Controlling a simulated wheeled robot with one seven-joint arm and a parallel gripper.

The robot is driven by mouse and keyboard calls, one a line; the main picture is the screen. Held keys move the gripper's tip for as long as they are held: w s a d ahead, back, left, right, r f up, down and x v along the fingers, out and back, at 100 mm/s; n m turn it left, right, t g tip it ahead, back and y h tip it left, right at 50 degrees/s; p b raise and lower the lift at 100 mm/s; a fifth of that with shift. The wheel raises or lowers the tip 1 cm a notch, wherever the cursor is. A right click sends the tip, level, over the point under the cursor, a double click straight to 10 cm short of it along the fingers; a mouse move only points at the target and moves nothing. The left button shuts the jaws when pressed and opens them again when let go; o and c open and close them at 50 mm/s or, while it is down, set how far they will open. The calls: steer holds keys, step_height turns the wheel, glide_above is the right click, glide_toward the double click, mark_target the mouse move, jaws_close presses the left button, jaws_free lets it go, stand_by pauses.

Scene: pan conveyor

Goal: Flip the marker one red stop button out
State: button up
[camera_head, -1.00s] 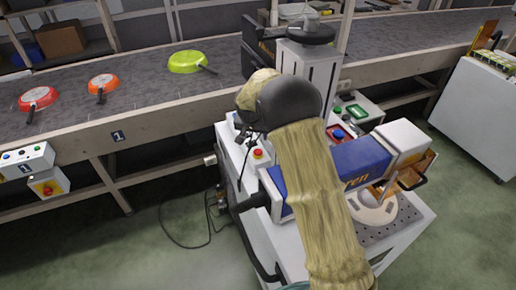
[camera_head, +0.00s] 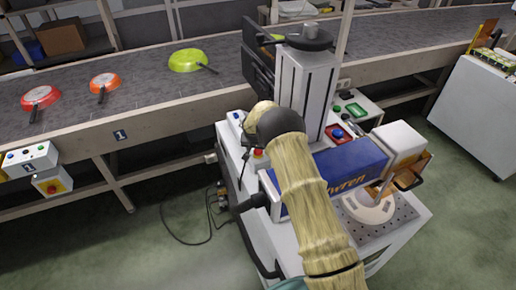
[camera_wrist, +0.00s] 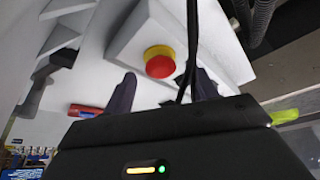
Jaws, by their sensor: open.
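A red stop button (camera_wrist: 159,65) on a yellow ring sits on a white box (camera_wrist: 138,38) in the wrist view. My gripper (camera_wrist: 165,78) is open, with one dark finger on each side of the button's lower part in the picture; I cannot tell whether they touch it. In the head view, a red button (camera_head: 258,152) shows on the white machine beside my wrist, partly covered. My gripper is mostly hidden there. A "1" plate (camera_head: 121,134) is on the conveyor front.
A thin black cable (camera_wrist: 191,50) passes close to the right finger. The labelling machine's column (camera_head: 307,88) and blue arm (camera_head: 350,165) stand right of my wrist. Red, orange and green pans (camera_head: 187,60) lie on the conveyor (camera_head: 140,88). Floor at front left is clear apart from a cable.

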steer(key=c, duration=1.2)
steer(key=shift+a+r+b, duration=0.1)
steer(key=shift+r+b, duration=0.2)
steer(key=shift+r, duration=0.6)
jaws_close()
steer(key=shift+w, duration=0.1)
steer(key=o, duration=1.2)
jaws_free()
steer(key=shift+r, duration=0.1)
steer(key=b+v, duration=0.3)
steer(key=v, duration=1.4)
steer(key=shift+r, duration=0.15)
